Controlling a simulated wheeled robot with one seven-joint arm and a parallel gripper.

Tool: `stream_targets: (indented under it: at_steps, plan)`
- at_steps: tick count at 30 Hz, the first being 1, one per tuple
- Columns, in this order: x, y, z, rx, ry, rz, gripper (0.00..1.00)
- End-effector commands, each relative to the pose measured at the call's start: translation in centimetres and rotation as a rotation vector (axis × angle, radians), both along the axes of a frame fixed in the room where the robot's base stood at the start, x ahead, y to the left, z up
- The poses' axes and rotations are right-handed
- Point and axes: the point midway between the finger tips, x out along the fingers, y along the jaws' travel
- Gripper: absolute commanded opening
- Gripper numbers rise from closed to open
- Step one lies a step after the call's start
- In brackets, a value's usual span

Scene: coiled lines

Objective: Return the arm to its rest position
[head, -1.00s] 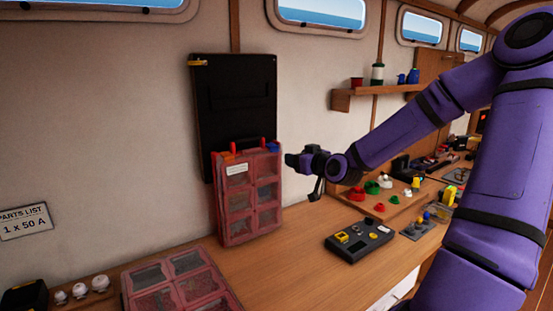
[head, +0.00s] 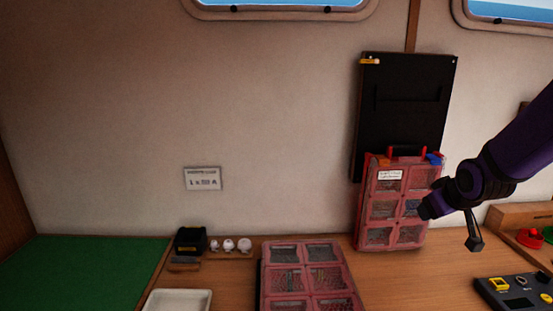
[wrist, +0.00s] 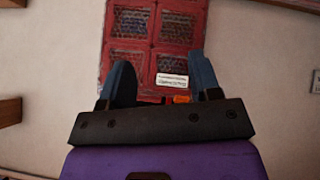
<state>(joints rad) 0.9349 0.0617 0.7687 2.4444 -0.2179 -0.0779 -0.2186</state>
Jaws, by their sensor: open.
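My purple arm enters the head view from the right. My gripper (head: 450,215) is in front of the right part of an upright red compartment case (head: 372,220), above the wooden counter. In the wrist view my gripper (wrist: 163,82) shows two dark blue fingers spread apart with nothing between them. The red case (wrist: 140,40) lies beyond the fingers there, with its white label near them. Whether the gripper touches the case cannot be told from the head view, but nothing is held.
A black panel (head: 400,105) hangs behind the case. A second red case (head: 305,258) lies on the counter. A green mat (head: 85,270), white tray (head: 178,301), black box (head: 190,240), several white knobs (head: 229,245) and a dark device (head: 518,293) are also there. A sign (head: 203,178) is on the wall.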

Motion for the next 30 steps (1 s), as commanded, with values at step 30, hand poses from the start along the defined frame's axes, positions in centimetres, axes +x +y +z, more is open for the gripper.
stream_targets:
  at_steps: [30]
  plan:
    - [-24.6, 7.7, 13.6, 0.180, 0.239, -0.204, 0.57]
